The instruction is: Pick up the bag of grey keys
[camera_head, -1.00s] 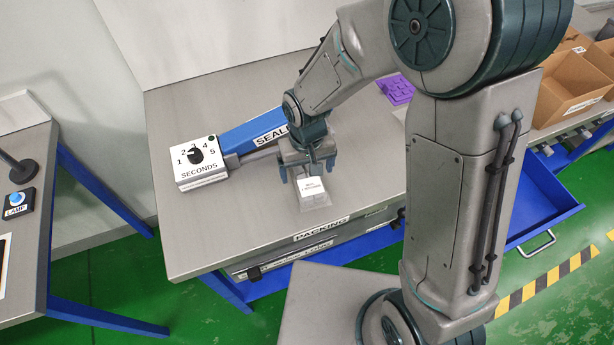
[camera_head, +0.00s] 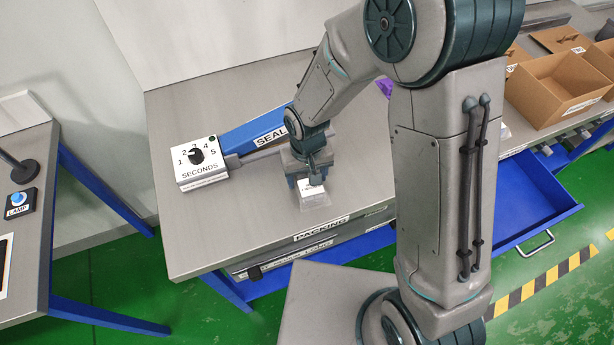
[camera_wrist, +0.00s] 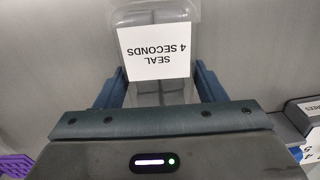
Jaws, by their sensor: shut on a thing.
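The bag of grey keys is a clear bag (camera_wrist: 158,18) with grey blocks inside and a white label (camera_wrist: 155,52) reading "SEAL 4 SECONDS". In the head view the bag (camera_head: 314,199) is at the packing bench's front part, below my gripper (camera_head: 310,181). In the wrist view the bag lies between the two dark fingers of my gripper (camera_wrist: 158,88), which are shut on it. The fingers and palm hide part of the bag. I cannot tell whether it is clear of the bench top.
A sealer with a blue bar (camera_head: 250,134) and a white seconds dial box (camera_head: 200,163) stands left of my gripper. A blue drawer (camera_head: 525,200) is open at right, below cardboard boxes (camera_head: 560,90). The bench (camera_head: 225,235) is bare at front left.

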